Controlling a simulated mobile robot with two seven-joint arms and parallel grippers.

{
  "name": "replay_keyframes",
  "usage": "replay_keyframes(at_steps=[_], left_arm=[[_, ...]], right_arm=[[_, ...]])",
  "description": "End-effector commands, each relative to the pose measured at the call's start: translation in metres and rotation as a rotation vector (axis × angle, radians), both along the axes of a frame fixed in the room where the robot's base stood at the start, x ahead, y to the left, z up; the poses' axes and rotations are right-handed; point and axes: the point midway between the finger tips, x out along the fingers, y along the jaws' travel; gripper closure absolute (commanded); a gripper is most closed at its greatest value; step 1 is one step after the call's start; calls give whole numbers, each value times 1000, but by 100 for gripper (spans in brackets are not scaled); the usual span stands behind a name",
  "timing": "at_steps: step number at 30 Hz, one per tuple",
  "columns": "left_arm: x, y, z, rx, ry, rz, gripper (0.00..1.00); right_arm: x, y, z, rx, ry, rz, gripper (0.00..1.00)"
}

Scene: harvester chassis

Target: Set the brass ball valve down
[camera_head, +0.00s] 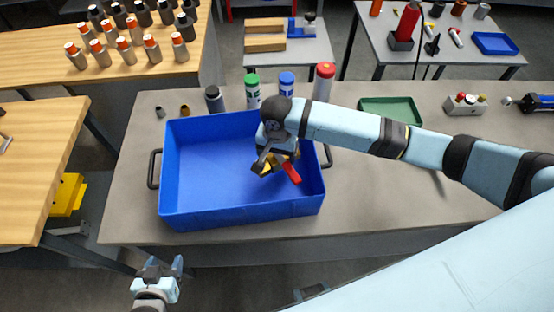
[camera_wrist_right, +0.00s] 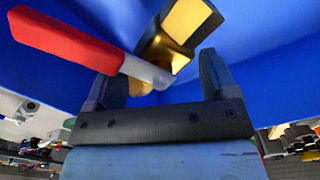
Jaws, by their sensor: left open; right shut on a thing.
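The brass ball valve has a yellow brass body (camera_wrist_right: 187,30) and a red lever handle (camera_head: 291,173). My right gripper (camera_head: 268,163) is shut on the valve, within the outline of the blue tub (camera_head: 242,212), at its right side. In the right wrist view, the valve sits at the tips of the right gripper's fingers (camera_wrist_right: 157,82), with the red handle (camera_wrist_right: 65,38) pointing left. I cannot tell whether the valve touches the tub floor. My left gripper (camera_head: 160,267) is open and empty, low at the left, in front of the bench and apart from the tub.
The tub stands on a grey bench (camera_head: 400,185); its left floor is bare. Behind it stand a green-capped bottle (camera_head: 252,92), a blue-capped bottle (camera_head: 287,84) and a red-capped bottle (camera_head: 323,82). A green tray (camera_head: 391,109) lies to the right, near a button box (camera_head: 465,104).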

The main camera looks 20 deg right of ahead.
Motion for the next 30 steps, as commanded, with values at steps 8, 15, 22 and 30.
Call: replay_keyframes(at_steps=[8, 15, 22, 30], left_arm=[[0, 1, 2, 0, -1, 1, 43], [0, 1, 2, 1, -1, 2, 43], [0, 0, 4, -1, -1, 1, 43], [0, 0, 3, -1, -1, 1, 43]], right_arm=[[0, 0, -33, -1, -1, 1, 69], [1, 0, -43, 1, -3, 1, 69], [0, 1, -45, 2, -1, 0, 69], [0, 0, -46, 1, -1, 1, 0]])
